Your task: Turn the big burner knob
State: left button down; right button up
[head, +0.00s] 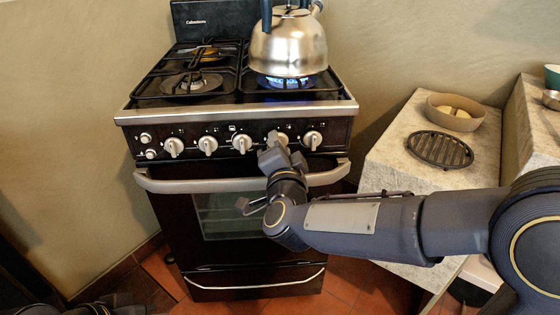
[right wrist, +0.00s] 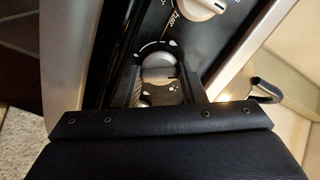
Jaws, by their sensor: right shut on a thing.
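The stove (head: 185,210) has a row of silver knobs on its black front panel. My right gripper (head: 273,155) is at the panel, shut on the burner knob (head: 278,138) second from the right. In the right wrist view the held knob (right wrist: 158,72) sits between the two fingers of my right gripper (right wrist: 160,88), and its lower part is partly hidden. The rightmost knob (head: 312,140) is free beside it, and a free white knob (right wrist: 196,8) shows in the right wrist view. My left gripper (head: 108,302) shows only as a dark shape at the bottom left; its jaws are unclear.
The oven handle (head: 200,185) runs below the knobs, close to my right arm.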

jog(key=shift+m+b, duration=2.6)
jog(key=shift+m, duration=0.5)
jog(key=o, duration=1)
jog(key=shift+s, duration=0.1)
jog(key=shift+s+d+p, duration=0.2)
jog(key=shift+s+p, duration=0.2)
jog(key=shift+s, duration=1.5)
jog(key=shift+s+d+p, duration=0.15)
jog(key=shift+s+p, duration=0.25)
jog(key=shift+s, duration=1.5)
